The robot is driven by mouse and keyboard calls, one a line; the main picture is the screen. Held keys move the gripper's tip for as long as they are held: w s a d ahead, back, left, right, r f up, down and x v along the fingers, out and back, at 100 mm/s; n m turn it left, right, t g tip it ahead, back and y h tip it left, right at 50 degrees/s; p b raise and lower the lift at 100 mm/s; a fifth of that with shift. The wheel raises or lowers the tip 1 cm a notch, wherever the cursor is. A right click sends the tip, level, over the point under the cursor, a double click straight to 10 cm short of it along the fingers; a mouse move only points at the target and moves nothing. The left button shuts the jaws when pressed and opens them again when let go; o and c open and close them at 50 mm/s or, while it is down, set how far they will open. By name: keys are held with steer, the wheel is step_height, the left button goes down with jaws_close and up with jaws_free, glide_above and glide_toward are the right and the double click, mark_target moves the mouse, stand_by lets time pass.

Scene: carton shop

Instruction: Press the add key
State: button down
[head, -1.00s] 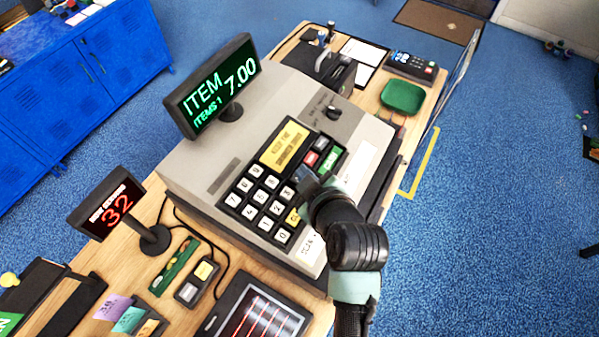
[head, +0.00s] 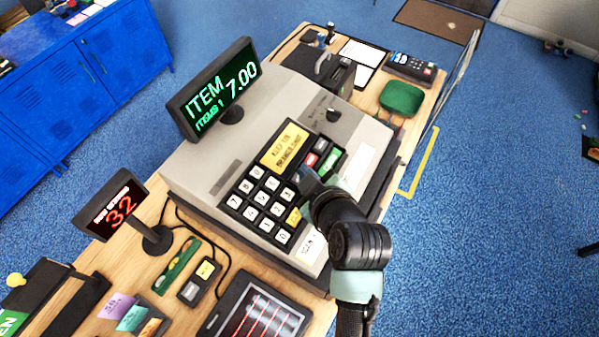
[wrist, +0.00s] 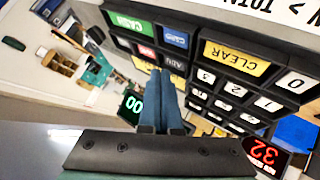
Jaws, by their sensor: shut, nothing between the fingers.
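The cash register (head: 215,150) stands on the wooden counter, with its keypad (head: 262,205) facing up. In the wrist view, a dark key (wrist: 173,63) with pale lettering lies right beside my fingertips; its lettering is too small to read surely, but it may be the add key. My gripper (head: 304,178) is shut and empty, its fingers (wrist: 160,78) pointing at the upper keypad and hiding part of it. I cannot tell whether the tips touch a key. The display (head: 217,92) reads ITEM 7.00, ITEMS 1.
Near the fingers are a yellow CLEAR key (wrist: 235,57), a green key (wrist: 130,22), a blue key (wrist: 175,36) and a red key (wrist: 147,51). A red-digit display (head: 118,205) showing 32 and a dark tablet (head: 262,312) stand nearby.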

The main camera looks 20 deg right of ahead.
steer(key=r+p, duration=0.2)
steer(key=r, duration=0.1)
steer(key=s+r+p, duration=0.1)
steer(key=r+p, duration=0.1)
steer(key=shift+d, duration=0.35)
steer(key=shift+w, duration=0.1)
stand_by(0.6)
